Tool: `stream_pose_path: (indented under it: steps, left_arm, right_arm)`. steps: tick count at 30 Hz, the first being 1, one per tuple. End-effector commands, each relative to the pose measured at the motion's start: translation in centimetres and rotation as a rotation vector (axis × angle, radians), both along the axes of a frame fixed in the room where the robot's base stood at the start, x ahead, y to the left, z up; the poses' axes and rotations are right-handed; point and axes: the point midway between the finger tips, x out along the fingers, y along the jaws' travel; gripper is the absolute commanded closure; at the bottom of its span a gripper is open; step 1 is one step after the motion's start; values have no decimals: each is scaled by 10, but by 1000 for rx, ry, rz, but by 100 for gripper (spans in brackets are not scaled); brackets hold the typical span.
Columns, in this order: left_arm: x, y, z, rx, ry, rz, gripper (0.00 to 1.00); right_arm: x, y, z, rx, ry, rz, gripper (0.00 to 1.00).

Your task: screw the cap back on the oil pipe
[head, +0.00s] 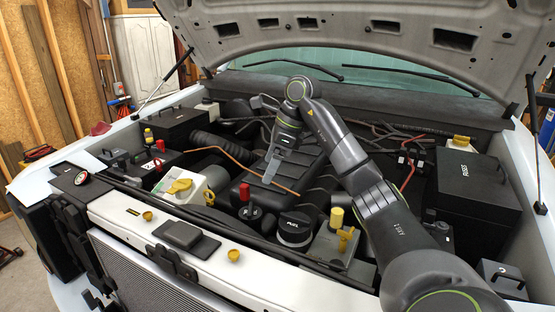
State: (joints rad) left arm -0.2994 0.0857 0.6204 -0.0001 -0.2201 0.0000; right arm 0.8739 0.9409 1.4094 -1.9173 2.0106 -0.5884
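My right arm comes in from the lower right and bends down over the engine. Its gripper (270,172) points down above the dark engine cover (285,160), beside a thin orange rod. The fingers are seen edge-on, so I cannot tell if they are open or hold anything. A round black cap with white lettering (294,227) sits on a neck at the front of the engine; the lettering is too small to read. I cannot tell which part is the oil pipe or its cap. My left gripper is not in view.
A black box (465,180) is at right. The raised hood (345,35) overhangs.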

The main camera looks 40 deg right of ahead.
Motion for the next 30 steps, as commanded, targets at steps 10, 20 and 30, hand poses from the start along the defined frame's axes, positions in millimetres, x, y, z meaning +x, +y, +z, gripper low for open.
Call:
stream_pose_path:
  steps: [10,20,30]
  left_arm:
    - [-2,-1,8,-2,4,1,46]
    - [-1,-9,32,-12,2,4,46]
    - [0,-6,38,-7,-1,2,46]
  right_arm:
    - [17,21,-62,4,6,1,15]
    - [32,37,-116,4,3,0,15]
    - [37,42,-137,1,1,-1,15]
